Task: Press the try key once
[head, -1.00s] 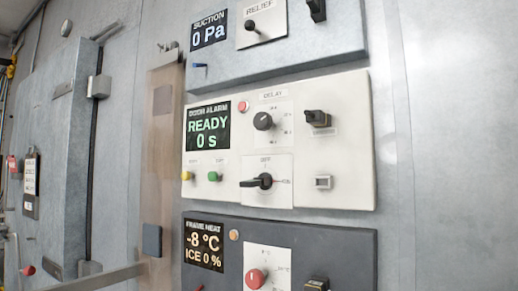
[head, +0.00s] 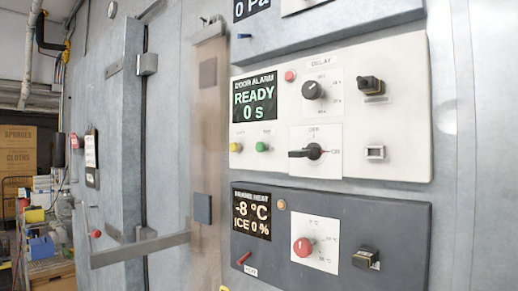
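The door alarm panel (head: 400,150) is a white plate on the wall at centre right. Its display (head: 255,98) reads READY and 0 s in green. Below the display are a yellow button (head: 236,147) and a green button (head: 262,146), each under a small label too blurred to read for certain, so I cannot tell which is the try key. A red lamp or button (head: 290,76) sits right of the display. The panel also has a delay knob (head: 312,90) and a black rotary switch (head: 313,152). Neither gripper is in view.
The frame heat panel (head: 400,242), dark with a red knob (head: 302,247), is below; a grey panel (head: 345,27) is above. A metal door (head: 105,150) with a projecting handle bar (head: 140,247) is at left. Boxes (head: 18,148) and a cart stand far left.

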